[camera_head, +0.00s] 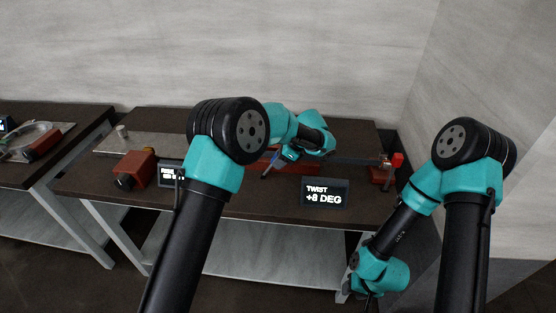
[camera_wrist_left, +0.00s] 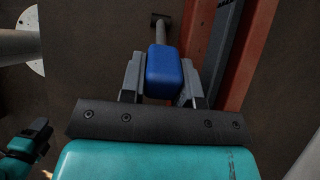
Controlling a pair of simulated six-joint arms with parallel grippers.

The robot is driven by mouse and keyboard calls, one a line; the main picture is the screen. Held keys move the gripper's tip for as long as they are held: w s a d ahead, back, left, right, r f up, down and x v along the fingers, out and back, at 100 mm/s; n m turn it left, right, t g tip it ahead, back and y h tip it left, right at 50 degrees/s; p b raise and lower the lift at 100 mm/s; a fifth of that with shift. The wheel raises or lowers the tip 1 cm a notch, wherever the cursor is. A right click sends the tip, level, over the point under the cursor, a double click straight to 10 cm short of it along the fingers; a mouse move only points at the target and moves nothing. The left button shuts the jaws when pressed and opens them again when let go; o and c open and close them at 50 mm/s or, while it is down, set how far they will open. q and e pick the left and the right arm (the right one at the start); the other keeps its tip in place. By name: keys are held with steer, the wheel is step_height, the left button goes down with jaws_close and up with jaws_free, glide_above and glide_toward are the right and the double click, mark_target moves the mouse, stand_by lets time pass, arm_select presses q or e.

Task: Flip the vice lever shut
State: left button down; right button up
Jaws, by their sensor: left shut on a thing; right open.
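The vice lever has a blue grip (camera_wrist_left: 165,72) and a grey rod (camera_wrist_left: 161,38) that runs to a dark block at the top of the left wrist view. My left gripper (camera_wrist_left: 163,85) is shut on the blue grip, with one finger on each side. In the head view my left gripper (camera_head: 286,156) is over the middle of the bench, where a bit of blue shows and the lever's rod is hard to make out. My right gripper (camera_head: 369,294) hangs low in front of the bench, empty and small in view.
The dark bench (camera_head: 235,208) carries a red-brown block (camera_head: 136,169) at left and a red fixture (camera_head: 391,168) at right. A display reading TWIST +8 DEG (camera_head: 325,192) stands at the front edge. Orange-red rails (camera_wrist_left: 240,55) run beside the lever. Another table (camera_head: 75,150) stands left.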

arm_select(q)
steer(key=c, duration=0.8)
jaws_free()
steer(key=shift+c, duration=0.2)
steer(key=shift+d, duration=0.15)
steer(key=v, duration=1.7)
steer(key=shift+r, duration=0.15)
